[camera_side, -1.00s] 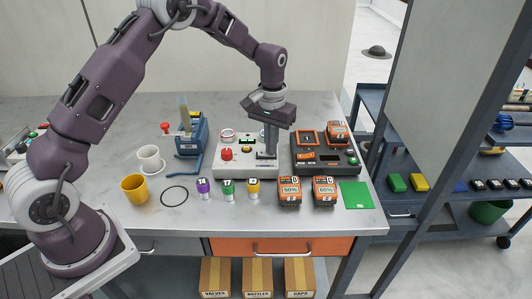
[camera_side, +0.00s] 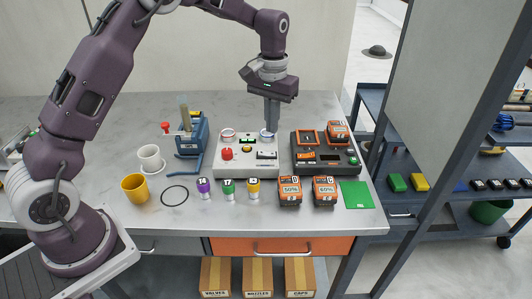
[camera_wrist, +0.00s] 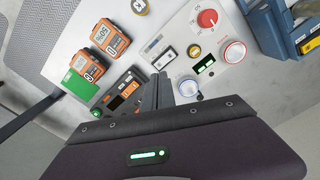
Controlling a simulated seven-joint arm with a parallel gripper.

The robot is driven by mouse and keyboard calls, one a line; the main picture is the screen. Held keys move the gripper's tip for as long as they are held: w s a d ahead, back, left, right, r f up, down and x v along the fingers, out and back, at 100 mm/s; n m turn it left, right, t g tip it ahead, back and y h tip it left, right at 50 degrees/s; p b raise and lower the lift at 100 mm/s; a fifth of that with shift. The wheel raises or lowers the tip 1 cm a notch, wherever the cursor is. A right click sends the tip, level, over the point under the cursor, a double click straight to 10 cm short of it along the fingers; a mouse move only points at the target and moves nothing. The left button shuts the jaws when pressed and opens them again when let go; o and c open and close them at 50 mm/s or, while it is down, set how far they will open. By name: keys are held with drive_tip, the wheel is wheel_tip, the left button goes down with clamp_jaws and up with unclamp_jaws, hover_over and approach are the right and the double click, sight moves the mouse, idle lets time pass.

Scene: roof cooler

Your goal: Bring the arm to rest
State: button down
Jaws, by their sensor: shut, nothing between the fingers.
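My gripper (camera_side: 271,128) is shut and empty, pointing down above the back right part of the white control box (camera_side: 232,170). In the side view its fingertips overlap a round ringed button (camera_side: 268,133) on that box; whether they touch it I cannot tell. The wrist view shows the shut fingers (camera_wrist: 172,98) beside the control box (camera_wrist: 222,71), with its red knob (camera_wrist: 207,18) and ringed buttons. My arm is raised and reaches over the bench from the left.
A dark charger (camera_side: 322,160) with an orange battery stands right of the box. Two orange batteries (camera_side: 290,192), several small capped cylinders (camera_side: 228,188), a green card (camera_side: 356,195), a yellow cup (camera_side: 135,189), a white cup (camera_side: 150,158) and a blue tool holder (camera_side: 193,135) surround it.

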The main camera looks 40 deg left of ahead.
drive_tip(key=s+d+r+m+t, duration=0.1)
drive_tip(key=s+d+r+t, duration=0.15)
drive_tip(key=s+r, duration=1.15)
drive_tip(key=s+d+m+t, duration=0.1)
drive_tip(key=s+m+t, duration=0.1)
drive_tip(key=s, duration=1.7)
drive_tip(key=shift+d+t, duration=0.25)
drive_tip(key=shift+t, duration=0.3)
